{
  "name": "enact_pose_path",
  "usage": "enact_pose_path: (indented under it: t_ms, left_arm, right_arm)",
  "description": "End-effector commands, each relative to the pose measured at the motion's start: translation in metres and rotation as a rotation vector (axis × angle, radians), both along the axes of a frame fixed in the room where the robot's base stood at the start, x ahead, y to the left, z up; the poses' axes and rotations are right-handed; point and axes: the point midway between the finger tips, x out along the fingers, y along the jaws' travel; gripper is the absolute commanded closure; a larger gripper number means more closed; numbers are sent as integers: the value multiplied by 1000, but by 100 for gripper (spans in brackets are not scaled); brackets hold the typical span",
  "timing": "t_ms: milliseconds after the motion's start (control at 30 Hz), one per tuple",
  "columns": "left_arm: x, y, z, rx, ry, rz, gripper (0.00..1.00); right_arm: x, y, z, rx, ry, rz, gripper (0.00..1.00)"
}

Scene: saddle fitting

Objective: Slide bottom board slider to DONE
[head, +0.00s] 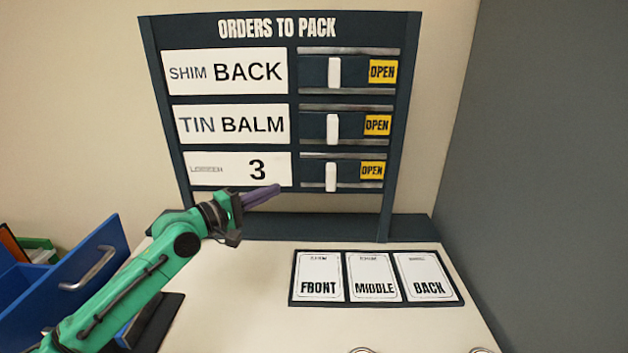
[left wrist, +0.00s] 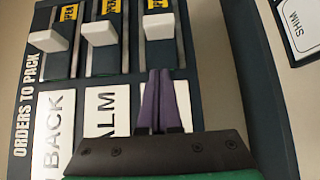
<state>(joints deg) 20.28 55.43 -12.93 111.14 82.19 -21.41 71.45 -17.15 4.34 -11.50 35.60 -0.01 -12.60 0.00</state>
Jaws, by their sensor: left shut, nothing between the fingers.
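The orders board (head: 277,27) stands upright at the back, with three rows. The bottom slider (head: 331,177) is a white upright knob left of a yellow OPEN label (head: 372,171). In the left wrist view the bottom slider (left wrist: 158,27) is the rightmost of three knobs. My left gripper (head: 277,189) is shut and empty, its purple fingers pointing right, below and left of the bottom slider in the head view. In the left wrist view its fingertips (left wrist: 160,72) appear close to that knob, with a gap between them. My right gripper is not in view.
The middle slider (head: 332,129) and top slider (head: 334,72) also stand beside OPEN labels. A tray with FRONT, MIDDLE and BACK cards (head: 347,303) lies on the pale table. A blue bin (head: 105,240) is at left; a grey wall (head: 560,170) is at right.

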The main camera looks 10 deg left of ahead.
Motion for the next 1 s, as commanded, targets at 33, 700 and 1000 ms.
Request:
enact_pose_path:
  t_ms: [33,700,1000]
  left_arm:
    - [7,-6,7,-3,-3,-2,100]
    - [79,-87,3,1,-1,-2,100]
    - [79,-88,1,1,-1,-2,100]
  right_arm:
    - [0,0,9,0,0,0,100]
    - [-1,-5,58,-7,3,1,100]
    - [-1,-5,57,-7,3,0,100]
